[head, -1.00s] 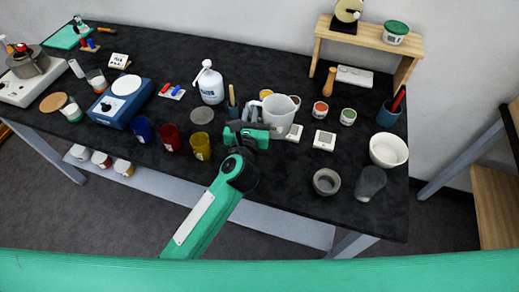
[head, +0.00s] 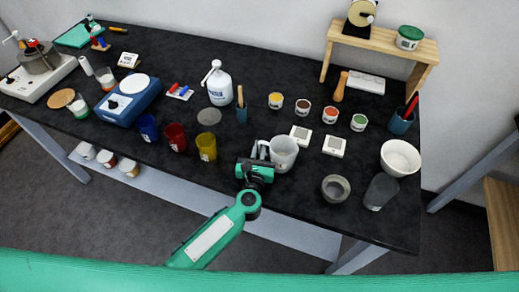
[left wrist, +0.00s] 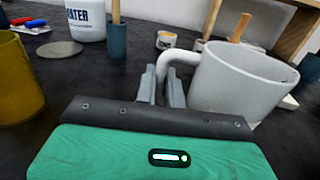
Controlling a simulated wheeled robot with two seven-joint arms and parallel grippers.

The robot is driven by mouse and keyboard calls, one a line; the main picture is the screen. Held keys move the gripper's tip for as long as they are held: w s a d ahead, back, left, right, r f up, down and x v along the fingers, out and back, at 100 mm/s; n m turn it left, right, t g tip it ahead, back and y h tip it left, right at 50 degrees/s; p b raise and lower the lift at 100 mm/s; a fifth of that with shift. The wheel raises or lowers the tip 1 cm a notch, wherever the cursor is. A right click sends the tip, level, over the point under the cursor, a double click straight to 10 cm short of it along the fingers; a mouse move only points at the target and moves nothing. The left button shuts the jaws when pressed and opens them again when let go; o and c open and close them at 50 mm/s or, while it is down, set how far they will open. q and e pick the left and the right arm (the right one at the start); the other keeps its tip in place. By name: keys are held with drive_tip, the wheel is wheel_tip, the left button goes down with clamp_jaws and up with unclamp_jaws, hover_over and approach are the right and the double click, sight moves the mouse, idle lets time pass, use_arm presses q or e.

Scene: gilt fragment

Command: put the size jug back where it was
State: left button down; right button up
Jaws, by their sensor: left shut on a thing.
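The size jug, a pale grey-white jug with a side handle (head: 284,155), is upright near the front edge of the black table. My left gripper (head: 262,151) is at the jug's left side, shut on its handle. In the left wrist view, the gripper's fingers (left wrist: 161,86) close on the handle, and the jug (left wrist: 240,82) stands to their right. I cannot tell whether the jug's base touches the table. My right gripper is not in view.
Behind the jug are white devices (head: 300,134) and several small paint pots (head: 303,106). A yellow cup (head: 206,147) is to the left. A grey bowl (head: 335,188) and a dark tumbler (head: 380,192) are to the right. A grey disc (head: 209,115) lies flat behind the yellow cup.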

use_arm(q)
drive_tip(key=shift+f, duration=0.15)
drive_tip(key=c, duration=1.5)
unclamp_jaws()
drive_tip(key=shift+r, duration=0.3)
drive_tip(key=s+b, duration=0.1)
drive_tip(key=s, duration=0.2)
drive_tip(key=s+a, duration=0.1)
drive_tip(key=s, duration=0.3)
drive_tip(key=s+b, duration=0.1)
drive_tip(key=s, duration=0.2)
drive_tip(key=shift+s+a+f+b, duration=0.15)
drive_tip(key=shift+s+f+b, duration=0.15)
drive_tip(key=shift+s, duration=0.1)
drive_tip(key=shift+s+r, duration=0.2)
drive_tip(key=shift+s, duration=0.35)
